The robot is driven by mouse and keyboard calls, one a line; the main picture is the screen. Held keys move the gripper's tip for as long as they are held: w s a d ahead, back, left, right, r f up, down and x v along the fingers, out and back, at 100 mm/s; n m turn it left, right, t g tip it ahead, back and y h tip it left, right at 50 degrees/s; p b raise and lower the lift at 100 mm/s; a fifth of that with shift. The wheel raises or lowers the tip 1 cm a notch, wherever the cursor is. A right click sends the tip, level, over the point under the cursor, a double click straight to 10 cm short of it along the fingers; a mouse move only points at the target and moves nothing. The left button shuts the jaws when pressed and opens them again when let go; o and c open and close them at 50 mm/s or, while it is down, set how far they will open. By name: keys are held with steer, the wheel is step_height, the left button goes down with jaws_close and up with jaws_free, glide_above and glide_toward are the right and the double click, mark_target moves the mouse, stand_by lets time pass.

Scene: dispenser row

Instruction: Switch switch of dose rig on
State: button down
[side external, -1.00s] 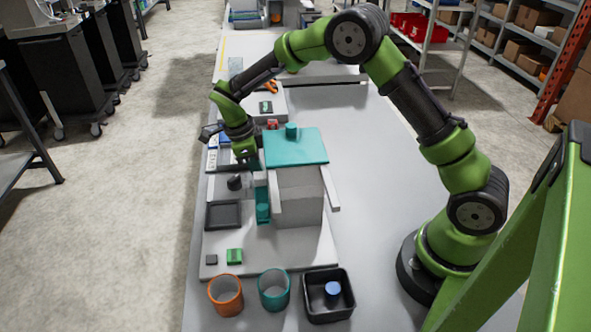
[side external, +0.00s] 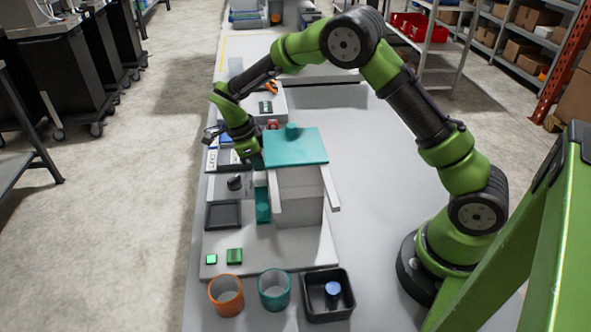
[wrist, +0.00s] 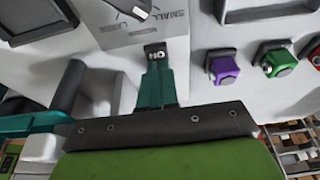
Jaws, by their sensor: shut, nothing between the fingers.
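The dose rig (side external: 298,210) is a white machine with a teal lid, standing on a white base plate. In the wrist view, the switch (wrist: 155,48) is a small dark rocker with "ON" lettering, seen upside down on the white panel. My gripper (wrist: 156,78) is shut and empty, its fingertips right at the switch's edge; whether they touch it I cannot tell. In the side view my gripper (side external: 250,158) points down beside the lid, and the switch is hidden there. A small square lamp (side external: 211,259) at the base plate's front left glows bright green.
An orange cup (side external: 226,296), a teal cup (side external: 274,291) and a black tray (side external: 316,314) stand in front of the rig.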

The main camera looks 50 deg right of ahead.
steer(key=shift+w+r, duration=0.1)
steer(key=shift+r, duration=0.45)
steer(key=w+a+v, duration=0.1)
steer(key=v, duration=1.1)
steer(key=shift+a, duration=0.15)
steer(key=shift+r, duration=0.15)
steer(key=s+d+r+n+t+y, duration=0.1)
steer(key=s+r+n, duration=0.2)
steer(key=s+n, duration=0.1)
steer(key=s+d+r+n+t+y, duration=0.1)
steer(key=s+r+n+t, duration=0.1)
steer(key=s+r+n, duration=0.2)
steer(key=s+r+n+t+y, duration=0.1)
steer(key=s+r+n, duration=0.2)
steer(key=s+n, duration=0.1)
steer(key=shift+s+d+r, duration=0.2)
steer(key=shift+d+r, duration=0.05)
steer(key=shift+d, duration=0.15)
steer(key=s+f+n+t+y, duration=0.1)
steer(key=s+n+t, duration=0.4)
steer(key=s+n, duration=0.5)
steer(key=s+f, duration=0.1)
steer(key=s, duration=0.1)
steer(key=shift+s+a+n+t, duration=0.25)
steer(key=shift+s+n+t, duration=0.05)
steer(key=shift+s+n, duration=0.1)
